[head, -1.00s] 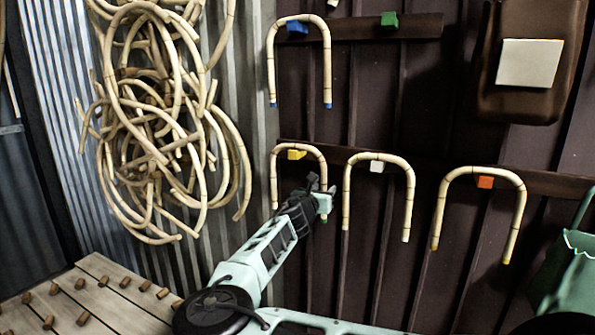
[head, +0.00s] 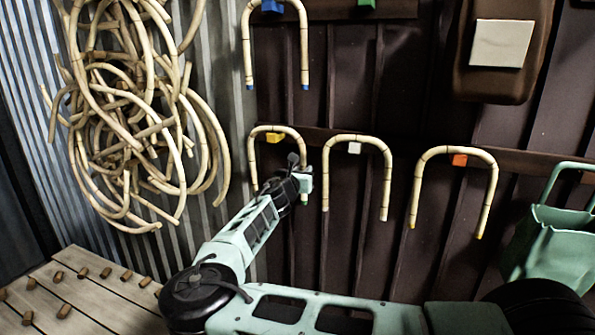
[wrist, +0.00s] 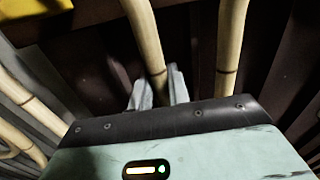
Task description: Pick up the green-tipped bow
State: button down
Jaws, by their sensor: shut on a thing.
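A rattan bow (head: 277,130) hangs on the yellow peg (head: 274,138) in the lower row; no other bow hangs there. My gripper (head: 304,184) is at the lower part of this bow's right leg. In the wrist view, my gripper (wrist: 160,90) is shut on that leg (wrist: 146,40), with one finger on each side. The leg's lower end is hidden behind the gripper body. The yellow peg also shows at the wrist view's top left corner (wrist: 20,6).
Close on the right, a bow (head: 387,180) hangs on a white peg (head: 354,148); its near leg (wrist: 231,45) stands beside my fingers. A yellow-tipped bow (head: 416,185) hangs on the orange peg (head: 459,160). A blue-tipped bow (head: 248,50) hangs above. The green peg (head: 366,3) looks empty.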

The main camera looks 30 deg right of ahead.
notch_tip(320, 180, up, 12)
jog(key=b, duration=0.4)
jog(key=shift+s+a+f, duration=0.1)
jog(key=shift+f, duration=0.15)
jog(key=b+v, duration=0.5)
jog(key=v, duration=1.4)
jog(key=shift+s+a, duration=0.25)
jog(key=shift+f, duration=0.1)
